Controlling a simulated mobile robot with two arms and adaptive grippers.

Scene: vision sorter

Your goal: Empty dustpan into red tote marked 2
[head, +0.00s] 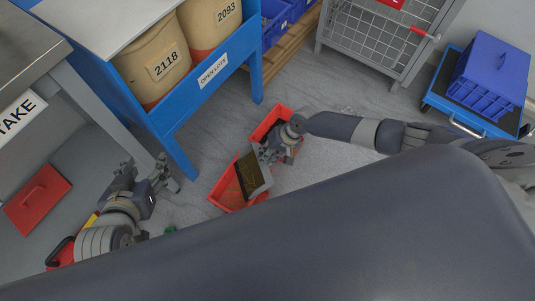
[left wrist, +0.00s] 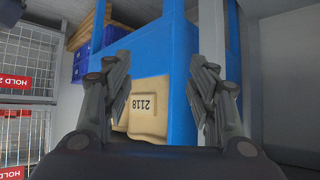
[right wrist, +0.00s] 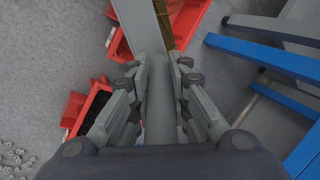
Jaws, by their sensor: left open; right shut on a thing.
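My right gripper (head: 268,153) is shut on the dustpan (head: 266,178). In the right wrist view the dustpan's grey handle (right wrist: 158,100) runs between the fingers (right wrist: 158,75). The pan holds brownish material and is over a red tote (head: 226,199) on the floor. Another red tote (head: 262,126) stands just behind it, partly hidden by my gripper. Red tote walls (right wrist: 190,22) also show beside the pan in the right wrist view. I cannot read a number on either. My left gripper (head: 165,175) is open and empty, also seen in the left wrist view (left wrist: 162,85).
A blue bench (head: 205,90) with tan tubs (head: 150,65) marked 2118 and 2093 stands at upper left. A wire cage (head: 375,45) and a blue cart (head: 470,120) are at right. Small pieces (right wrist: 15,155) lie on the floor. A red lid (head: 38,198) is at left.

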